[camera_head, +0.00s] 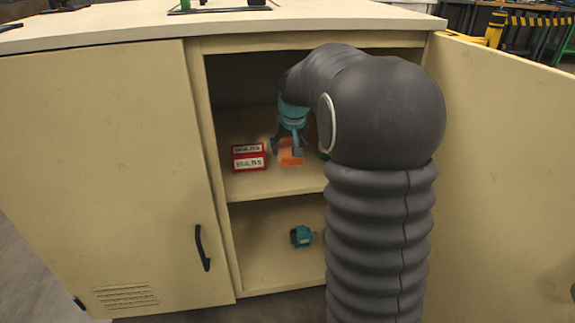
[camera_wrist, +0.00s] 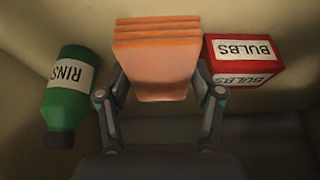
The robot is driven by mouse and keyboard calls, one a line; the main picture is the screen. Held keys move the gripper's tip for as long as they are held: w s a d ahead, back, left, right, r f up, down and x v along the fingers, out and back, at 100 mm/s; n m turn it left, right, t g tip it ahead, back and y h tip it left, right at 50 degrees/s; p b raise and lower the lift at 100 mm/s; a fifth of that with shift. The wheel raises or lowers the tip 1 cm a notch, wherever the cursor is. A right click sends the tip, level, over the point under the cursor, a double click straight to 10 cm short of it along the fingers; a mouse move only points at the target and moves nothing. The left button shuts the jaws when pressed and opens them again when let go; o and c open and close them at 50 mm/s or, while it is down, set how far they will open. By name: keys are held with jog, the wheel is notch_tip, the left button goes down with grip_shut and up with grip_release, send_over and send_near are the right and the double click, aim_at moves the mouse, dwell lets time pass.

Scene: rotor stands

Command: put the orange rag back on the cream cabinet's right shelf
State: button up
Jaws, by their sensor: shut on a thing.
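The orange rag (camera_head: 290,153) is a folded stack, held between the fingers of my gripper (camera_head: 288,146) inside the cream cabinet (camera_head: 115,150). In the wrist view the rag (camera_wrist: 157,60) fills the space between the two fingertips of my gripper (camera_wrist: 160,92). The gripper is over the upper shelf (camera_head: 280,182) of the open right side. I cannot tell whether the rag touches the shelf. My arm hides the right part of this compartment.
A red bulbs box (camera_head: 248,158) stands close left of the rag in the head view. A green rinse bottle (camera_wrist: 67,100) is on the rag's other side. A teal object (camera_head: 301,236) is on the lower shelf. The right door (camera_head: 500,170) is open; the left is shut.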

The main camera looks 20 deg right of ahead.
aim_at(289, 173)
jog(key=shift+d+f, duration=0.2)
jog(key=shift+f, duration=0.65)
jog(key=shift+f+b, duration=0.35)
jog(key=shift+f, duration=1.5)
jog(key=shift+f, duration=0.1)
jog(key=o, duration=1.1)
jog(key=shift+a, duration=0.1)
